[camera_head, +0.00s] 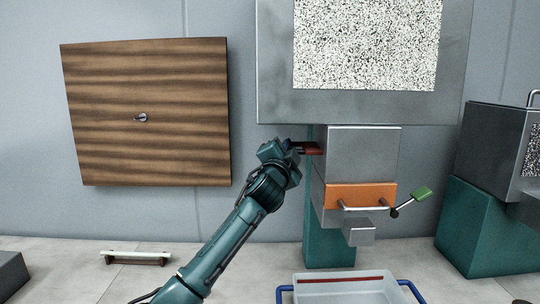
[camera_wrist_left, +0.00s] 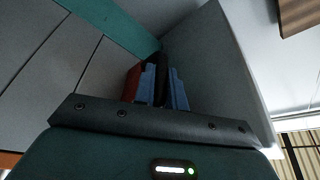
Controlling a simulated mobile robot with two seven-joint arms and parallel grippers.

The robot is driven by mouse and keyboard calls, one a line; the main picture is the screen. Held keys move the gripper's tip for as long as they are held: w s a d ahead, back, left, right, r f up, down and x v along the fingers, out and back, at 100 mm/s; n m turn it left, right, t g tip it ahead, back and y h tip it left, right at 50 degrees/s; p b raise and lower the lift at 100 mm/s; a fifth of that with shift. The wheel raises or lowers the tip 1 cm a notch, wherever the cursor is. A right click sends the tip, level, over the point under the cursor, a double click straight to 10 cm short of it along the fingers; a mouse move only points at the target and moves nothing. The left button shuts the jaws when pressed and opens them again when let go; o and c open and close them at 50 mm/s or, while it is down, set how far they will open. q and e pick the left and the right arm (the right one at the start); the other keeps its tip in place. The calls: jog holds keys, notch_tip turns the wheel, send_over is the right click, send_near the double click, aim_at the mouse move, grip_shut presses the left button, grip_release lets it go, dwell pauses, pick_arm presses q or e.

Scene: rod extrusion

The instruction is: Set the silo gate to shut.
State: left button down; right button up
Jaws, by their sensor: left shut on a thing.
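The silo (camera_head: 275,100) is a large grey hopper with a speckled window, in the upper right of the head view. A grey outlet box (camera_head: 362,142) sits below it. A small dark red piece (camera_head: 313,149), which looks like the gate's handle, sticks out at the left of the box top. My left gripper (camera_head: 299,148) reaches it from the left and is shut on it. The gate plate itself is hidden. My right gripper is not in view.
An orange panel (camera_head: 345,194) with a bar handle and a green-gripped lever (camera_head: 421,193) is on the front below the box. A white tray with blue handles (camera_head: 300,284) stands below. A wooden board (camera_head: 100,110) hangs at left. A dark machine (camera_head: 490,150) stands at right.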

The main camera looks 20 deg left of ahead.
pick_arm(q)
jog(key=shift+d+r, duration=0.15)
jog(key=shift+d, duration=0.05)
jog(key=c, duration=1.5)
grip_release()
jog(key=shift+d, duration=0.25)
jog(key=shift+o, duration=0.2)
jog(key=shift+a, duration=0.1)
